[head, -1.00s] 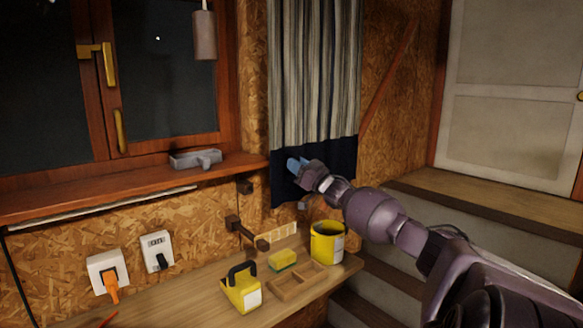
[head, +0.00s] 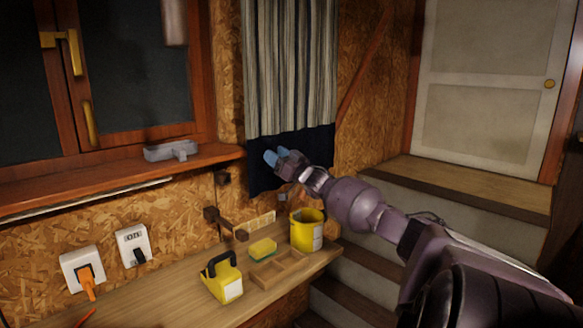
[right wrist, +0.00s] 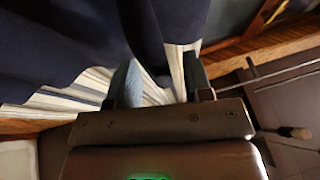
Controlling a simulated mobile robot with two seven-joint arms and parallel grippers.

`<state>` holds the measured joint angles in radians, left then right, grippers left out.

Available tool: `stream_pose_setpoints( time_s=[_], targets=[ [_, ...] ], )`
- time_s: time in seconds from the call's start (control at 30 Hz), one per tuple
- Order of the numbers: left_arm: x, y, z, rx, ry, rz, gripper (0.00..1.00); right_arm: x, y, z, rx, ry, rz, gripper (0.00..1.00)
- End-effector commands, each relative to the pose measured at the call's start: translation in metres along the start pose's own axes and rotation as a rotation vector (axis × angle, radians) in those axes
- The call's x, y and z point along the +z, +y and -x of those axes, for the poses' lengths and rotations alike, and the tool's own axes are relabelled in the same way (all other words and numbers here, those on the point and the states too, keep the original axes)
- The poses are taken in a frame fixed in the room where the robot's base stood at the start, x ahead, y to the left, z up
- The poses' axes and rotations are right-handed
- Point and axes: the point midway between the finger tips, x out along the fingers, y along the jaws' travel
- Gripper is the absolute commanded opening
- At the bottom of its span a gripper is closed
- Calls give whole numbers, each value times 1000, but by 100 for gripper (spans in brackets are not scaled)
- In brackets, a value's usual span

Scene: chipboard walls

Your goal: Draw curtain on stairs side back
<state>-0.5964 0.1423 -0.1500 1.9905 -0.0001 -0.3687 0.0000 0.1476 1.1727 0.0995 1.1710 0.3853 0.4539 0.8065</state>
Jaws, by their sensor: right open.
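The curtain (head: 290,70) hangs right of the window, grey-and-white striped with a dark navy lower band. My right gripper (head: 277,156) is open in front of the navy band, near the curtain's left part. In the right wrist view, navy and striped cloth of the curtain (right wrist: 60,40) fills the upper left. A fold of it hangs between the two spread fingers of the gripper (right wrist: 160,82), which are not closed on it. Whether the fingers touch the cloth I cannot tell. My left gripper is in neither view.
Steps (head: 450,215) rise at the right to a white door (head: 475,85). Below the curtain, a wooden worktop (head: 180,290) holds a yellow can (head: 307,232), a sponge (head: 262,250) and a wooden tray (head: 280,272). A window sill (head: 110,175) juts out at the left.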

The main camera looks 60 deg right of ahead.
Motion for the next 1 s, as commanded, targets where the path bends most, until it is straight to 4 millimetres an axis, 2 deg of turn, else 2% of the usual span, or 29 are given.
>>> stream_pose_setpoints(
  time_s=[0.6, 0.8, 1.0],
  targets=[
    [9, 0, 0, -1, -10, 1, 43, 1, 0, 78, 1, -3, 0, 46],
    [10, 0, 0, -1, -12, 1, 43, 1, 0, 94, 0, -2, -1, 46],
    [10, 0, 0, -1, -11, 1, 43, 0, 0, 98, 0, -1, -1, 46]
  ],
)
